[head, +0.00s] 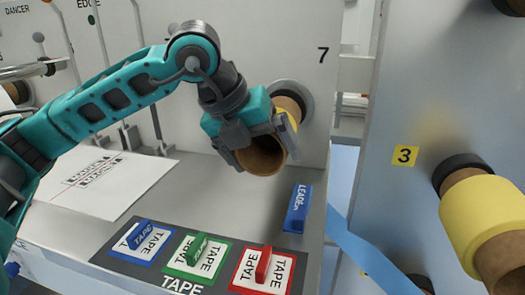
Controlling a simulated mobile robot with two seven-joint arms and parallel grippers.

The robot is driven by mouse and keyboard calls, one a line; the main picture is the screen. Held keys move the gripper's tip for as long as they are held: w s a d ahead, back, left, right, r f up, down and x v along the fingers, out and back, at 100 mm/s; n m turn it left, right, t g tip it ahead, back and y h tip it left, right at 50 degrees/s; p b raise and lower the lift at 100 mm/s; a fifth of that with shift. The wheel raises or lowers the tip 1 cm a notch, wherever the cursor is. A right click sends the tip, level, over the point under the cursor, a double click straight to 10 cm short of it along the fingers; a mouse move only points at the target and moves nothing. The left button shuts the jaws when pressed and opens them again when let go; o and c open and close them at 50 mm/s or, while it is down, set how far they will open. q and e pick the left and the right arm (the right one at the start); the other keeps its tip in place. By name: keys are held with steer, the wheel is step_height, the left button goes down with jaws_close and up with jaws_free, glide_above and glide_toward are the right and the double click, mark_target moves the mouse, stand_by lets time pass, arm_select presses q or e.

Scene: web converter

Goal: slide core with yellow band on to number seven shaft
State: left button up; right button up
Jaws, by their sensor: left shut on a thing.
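The core with the yellow band (262,157) is a brown tube, its open near end facing me and tilted down; some yellow shows at its right side. My left gripper (255,140) is shut on it from above. The core is in front of the number seven shaft (300,92), whose round grey mount shows on the pale panel beneath the "7" (323,55). The core's far end lies at the mount in the picture, but the gripper hides part of it. I cannot tell how far it is around the shaft. My right gripper is not in view.
Below is a grey table (240,200) with blue, green and red tape blocks (263,264) and a blue leader block (298,209). A white sheet (95,180) lies at left. A yellow roll (482,220) sits on a shaft of the right panel, by label 3.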

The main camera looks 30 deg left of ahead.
arm_select(q)
steer(key=c, duration=0.4)
steer(key=shift+w, duration=0.1)
steer(key=shift+c, duration=0.2)
steer(key=shift+w+a+r, duration=0.1)
steer(key=shift+w, duration=0.25)
steer(key=shift+w+a, duration=0.1)
steer(key=shift+w, duration=0.2)
steer(key=shift+w+a, duration=0.1)
steer(key=shift+w, duration=0.3)
steer(key=o, duration=1.1)
steer(key=shift+r, duration=0.1)
